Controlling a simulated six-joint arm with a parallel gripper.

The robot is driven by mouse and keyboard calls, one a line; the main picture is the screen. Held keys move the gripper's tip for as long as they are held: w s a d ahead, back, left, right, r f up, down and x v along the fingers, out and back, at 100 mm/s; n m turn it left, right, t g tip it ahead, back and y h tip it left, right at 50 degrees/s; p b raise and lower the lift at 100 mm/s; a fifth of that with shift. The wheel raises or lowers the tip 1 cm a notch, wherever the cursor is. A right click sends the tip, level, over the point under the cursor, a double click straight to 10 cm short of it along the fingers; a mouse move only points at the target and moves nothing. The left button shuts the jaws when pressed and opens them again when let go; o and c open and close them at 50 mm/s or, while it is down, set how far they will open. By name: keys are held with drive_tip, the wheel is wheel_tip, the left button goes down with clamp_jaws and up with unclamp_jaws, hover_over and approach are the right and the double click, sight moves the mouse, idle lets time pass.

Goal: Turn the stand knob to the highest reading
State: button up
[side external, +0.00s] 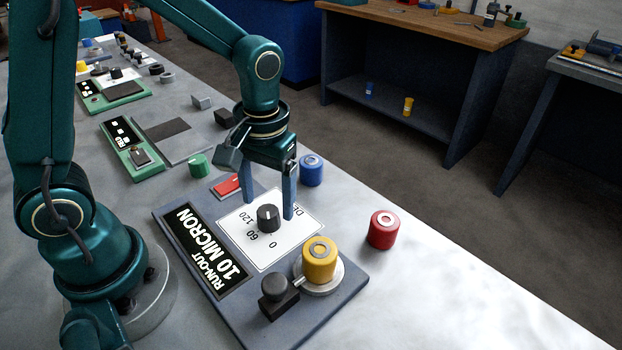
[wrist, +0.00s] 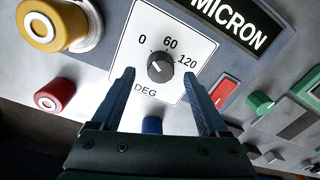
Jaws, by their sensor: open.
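The stand knob (side external: 268,217) is a dark round knob with a pale line on top, on a white dial plate (side external: 294,244) marked 0, 60, 120 and DEG. In the wrist view the knob (wrist: 161,68) sits below the numbers; its line seems to lean toward the 0 side, but the exact reading is too small to tell. My gripper (side external: 270,207) points down over the dial, its blue fingers apart on either side of the knob. In the wrist view my gripper (wrist: 160,75) shows a gap between each finger and the knob.
The same panel carries a RUN-OUT 10 MICRON display (side external: 207,250), a yellow cylinder (side external: 319,262) on a pale disc, a black knob (side external: 275,288) and a red switch (side external: 227,186). Blue (side external: 312,171) and red (side external: 383,231) cylinders stand beside it. The bench at front right is clear.

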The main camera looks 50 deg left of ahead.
drive_tip(key=shift+a+f, duration=0.1)
drive_tip(key=shift+f, duration=1.3)
clamp_jaws()
drive_tip(key=m, duration=0.5)
drive_tip(key=shift+m, duration=0.3)
drive_tip(key=m, duration=0.5)
drive_tip(key=shift+m+t, duration=0.3)
drive_tip(key=shift+m, duration=0.1)
drive_tip(key=shift+r+m, duration=0.1)
drive_tip(key=shift+m, duration=0.2)
